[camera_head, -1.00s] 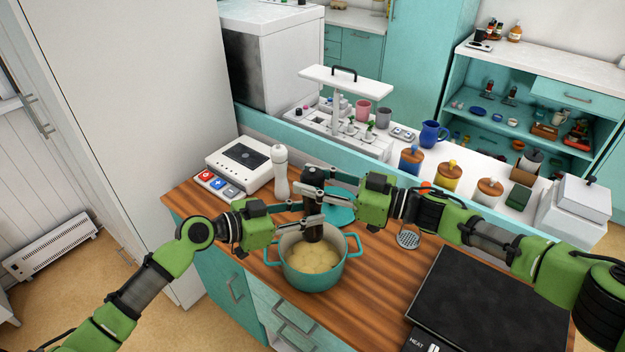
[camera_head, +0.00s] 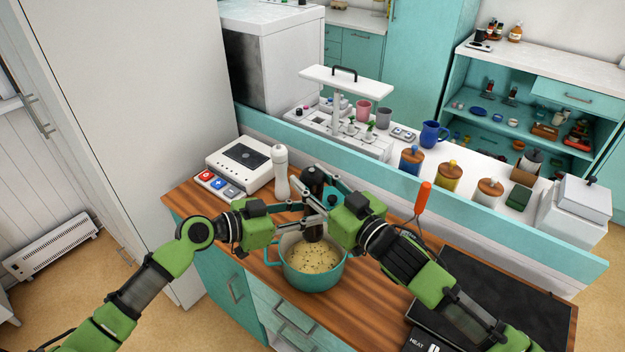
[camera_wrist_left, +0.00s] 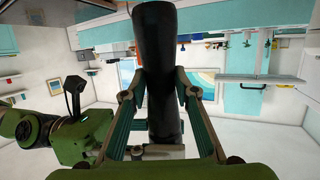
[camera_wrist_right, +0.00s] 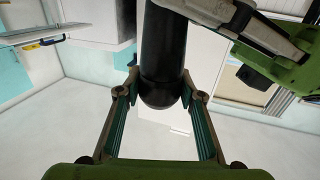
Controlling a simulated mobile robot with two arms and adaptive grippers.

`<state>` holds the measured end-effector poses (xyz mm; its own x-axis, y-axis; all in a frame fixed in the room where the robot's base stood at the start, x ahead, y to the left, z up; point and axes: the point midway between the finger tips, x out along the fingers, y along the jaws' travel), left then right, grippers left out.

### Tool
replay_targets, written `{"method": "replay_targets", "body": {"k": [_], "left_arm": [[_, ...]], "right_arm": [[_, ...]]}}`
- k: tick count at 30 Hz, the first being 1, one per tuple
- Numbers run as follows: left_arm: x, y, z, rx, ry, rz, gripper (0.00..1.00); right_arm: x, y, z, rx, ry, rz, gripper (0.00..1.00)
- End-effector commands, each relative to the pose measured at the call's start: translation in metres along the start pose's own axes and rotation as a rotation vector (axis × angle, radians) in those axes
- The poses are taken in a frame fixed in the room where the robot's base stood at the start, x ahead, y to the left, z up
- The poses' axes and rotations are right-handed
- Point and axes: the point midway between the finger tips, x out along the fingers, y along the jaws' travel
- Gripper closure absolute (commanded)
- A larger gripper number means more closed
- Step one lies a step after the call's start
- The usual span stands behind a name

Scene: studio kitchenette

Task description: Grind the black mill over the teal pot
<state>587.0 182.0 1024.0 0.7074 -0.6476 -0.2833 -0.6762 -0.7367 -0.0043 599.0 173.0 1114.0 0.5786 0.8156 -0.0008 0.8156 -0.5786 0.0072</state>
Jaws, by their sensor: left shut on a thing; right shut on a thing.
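The black mill (camera_head: 313,180) stands upright over the teal pot (camera_head: 313,279). My left gripper (camera_head: 313,217) is shut on the mill's lower part; in the left wrist view the black body (camera_wrist_left: 158,60) runs between its fingers. My right gripper (camera_head: 312,190) is shut on the mill's upper part; in the right wrist view the rounded end of the mill (camera_wrist_right: 162,75) sits between its fingers. The pot holds pale yellow contents with dark specks on top.
A white bottle-shaped mill (camera_head: 280,172) stands left of the black mill. A white device with coloured buttons (camera_head: 238,165) is at the back left. An orange-handled utensil (camera_head: 424,197) stands behind my right arm. A dark cooktop (camera_head: 510,295) lies at the right.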

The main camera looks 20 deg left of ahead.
Motion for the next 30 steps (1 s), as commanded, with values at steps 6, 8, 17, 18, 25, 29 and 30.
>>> {"method": "replay_targets", "body": {"k": [6, 8, 17, 18, 25, 29, 30], "left_arm": [[0.0012, 0.0037, -0.0008, 0.001, 0.001, 0.008, 1.00], [0.0013, 0.0038, -0.0007, 0.001, 0.001, 0.008, 1.00], [0.0012, 0.0037, -0.0001, 0.002, 0.000, 0.008, 1.00], [0.0012, 0.0036, 0.0000, 0.002, -0.001, 0.008, 1.00], [0.0009, 0.0031, 0.0004, 0.002, -0.001, 0.007, 1.00], [0.0008, 0.0026, 0.0003, 0.002, -0.001, 0.006, 1.00], [0.0007, 0.0023, 0.0001, 0.001, -0.001, 0.005, 1.00]], "right_arm": [[0.0012, -0.0066, -0.0031, 0.007, 0.008, 0.086, 0.86], [0.0010, -0.0055, -0.0033, 0.006, 0.007, 0.104, 0.86], [-0.0006, -0.0011, -0.0021, 0.002, 0.001, 0.144, 0.86], [-0.0007, -0.0008, -0.0021, 0.002, 0.001, 0.145, 0.86], [-0.0008, 0.0002, -0.0019, 0.001, 0.000, 0.146, 0.86], [-0.0009, 0.0006, -0.0015, 0.001, 0.000, 0.146, 0.47], [-0.0009, 0.0007, -0.0013, 0.001, -0.001, 0.146, 0.47]]}}
